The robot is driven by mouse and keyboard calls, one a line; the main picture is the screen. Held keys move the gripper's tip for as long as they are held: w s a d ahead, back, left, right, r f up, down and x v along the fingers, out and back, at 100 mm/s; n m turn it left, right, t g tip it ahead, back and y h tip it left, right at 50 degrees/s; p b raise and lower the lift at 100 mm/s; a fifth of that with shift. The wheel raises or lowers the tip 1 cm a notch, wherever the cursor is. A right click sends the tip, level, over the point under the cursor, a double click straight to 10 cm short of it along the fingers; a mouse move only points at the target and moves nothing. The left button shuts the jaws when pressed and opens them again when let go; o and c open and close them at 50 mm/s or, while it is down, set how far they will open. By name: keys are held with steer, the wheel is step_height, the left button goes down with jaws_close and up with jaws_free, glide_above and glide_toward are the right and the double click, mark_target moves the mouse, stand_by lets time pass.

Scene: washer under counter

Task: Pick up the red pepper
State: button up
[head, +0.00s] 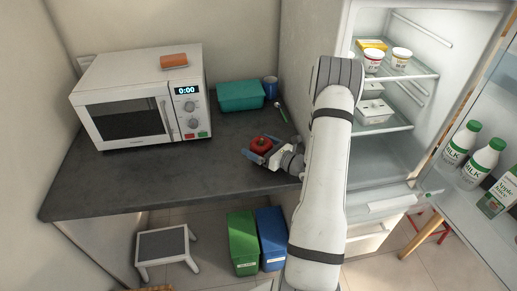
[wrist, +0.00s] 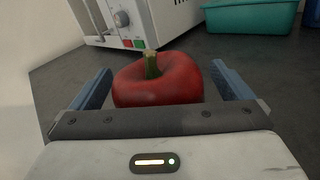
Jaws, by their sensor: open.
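The red pepper (head: 261,143) stands on the dark counter, right of the microwave. In the wrist view the pepper (wrist: 160,80) sits upright with its green stem on top. My gripper (head: 262,153) is low at the counter with its blue fingers open, one on each side of the pepper. In the wrist view my gripper (wrist: 162,90) has the pepper between its fingers, with a small gap seen at the right finger; contact on the left is hard to tell. The pepper's lower front is hidden by the gripper body.
A white microwave (head: 140,100) with an orange-brown object (head: 173,61) on top stands at the left. A teal container (head: 240,96), a blue cup (head: 270,87) and a green-handled utensil (head: 282,113) are behind the pepper. An open fridge (head: 408,100) is at the right. The counter's front left is clear.

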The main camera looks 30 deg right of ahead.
steer(key=c, duration=1.1)
steer(key=shift+r, duration=0.15)
